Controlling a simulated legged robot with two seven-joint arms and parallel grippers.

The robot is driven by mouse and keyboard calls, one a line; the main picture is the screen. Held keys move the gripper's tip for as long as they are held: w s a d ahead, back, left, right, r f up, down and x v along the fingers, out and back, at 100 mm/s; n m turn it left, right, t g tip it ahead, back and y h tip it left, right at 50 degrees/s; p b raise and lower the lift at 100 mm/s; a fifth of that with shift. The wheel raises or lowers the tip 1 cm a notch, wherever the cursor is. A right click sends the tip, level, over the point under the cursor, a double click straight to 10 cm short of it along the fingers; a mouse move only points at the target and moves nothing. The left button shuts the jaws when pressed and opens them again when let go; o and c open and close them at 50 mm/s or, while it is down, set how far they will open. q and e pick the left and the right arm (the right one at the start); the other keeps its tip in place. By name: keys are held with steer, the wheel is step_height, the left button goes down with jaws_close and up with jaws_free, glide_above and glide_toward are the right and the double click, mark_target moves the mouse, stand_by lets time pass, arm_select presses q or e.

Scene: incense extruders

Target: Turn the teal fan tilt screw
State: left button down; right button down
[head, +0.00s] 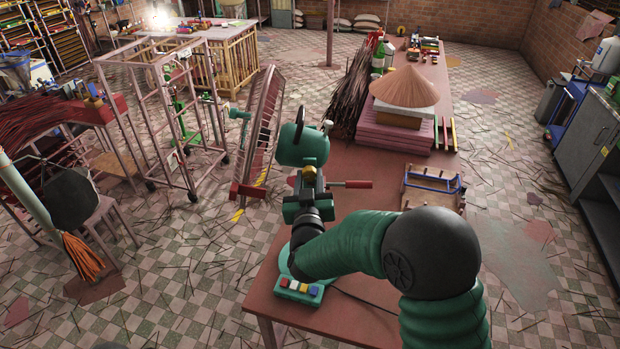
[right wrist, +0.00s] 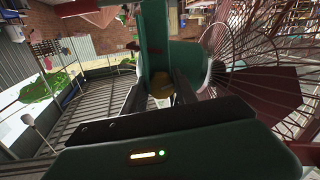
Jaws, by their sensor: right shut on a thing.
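The teal fan (head: 302,146) stands on the red-brown table, its round wire cage (head: 262,135) facing left. Its base with coloured buttons (head: 300,289) shows below my arm. My right gripper (head: 308,178) is at the neck under the motor housing. In the right wrist view its dark fingers (right wrist: 162,92) are shut on a small brass-yellow part, the tilt screw (right wrist: 163,90), just below the teal housing (right wrist: 185,55). The fingers and my wrist hide most of the screw and neck; its turn angle cannot be read. My left gripper is not in view.
A red-handled tool part (head: 350,184) juts right beside the neck. Behind are a cone-topped stack (head: 404,90) and incense bundles (head: 357,90). The table's front (head: 340,318) is mostly clear.

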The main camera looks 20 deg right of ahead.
steer(key=shift+a+r, duration=0.1)
steer(key=shift+r, duration=0.1)
stand_by(0.7)
steer(key=c, duration=1.2)
jaws_free()
steer(key=shift+o, duration=1)
steer(key=shift+s, duration=0.2)
steer(key=shift+a, duration=0.1)
steer(key=shift+s+f, duration=0.1)
steer(key=shift+f, duration=0.05)
steer(key=b+v, duration=0.5)
steer(key=v, duration=1.1)
steer(key=shift+s+a+b, duration=0.15)
steer(key=shift+s+b, duration=0.1)
steer(key=shift+b, duration=0.1)
